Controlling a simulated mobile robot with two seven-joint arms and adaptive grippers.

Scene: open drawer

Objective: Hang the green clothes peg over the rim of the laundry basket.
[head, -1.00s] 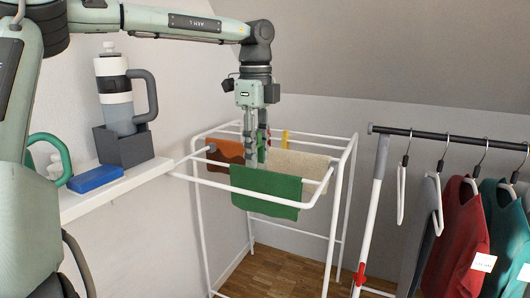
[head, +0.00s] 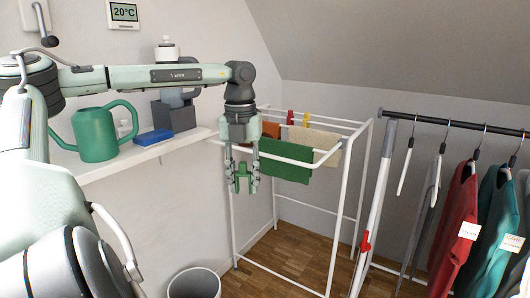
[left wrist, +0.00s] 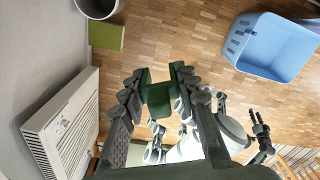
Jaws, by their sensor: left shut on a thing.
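The green clothes peg (head: 242,178) is between the fingertips of my left gripper (head: 242,184), which is shut on it. It hangs in the air at the near left side of the drying rack. In the left wrist view the peg (left wrist: 158,97) sits between the dark fingers. The laundry basket (left wrist: 268,50) looks light blue with slots in its side; it stands on the wooden floor at the upper right of that view, apart from the peg. My right gripper (left wrist: 260,130) shows small at the right of the left wrist view, its fingers apart and empty.
The white drying rack (head: 340,200) holds cloths, a red peg (head: 290,117) and a yellow peg (head: 306,119). A shelf (head: 110,170) bears a green watering can (head: 95,136). A pale bin (head: 194,284) stands below. A clothes rail (head: 450,122) is at right.

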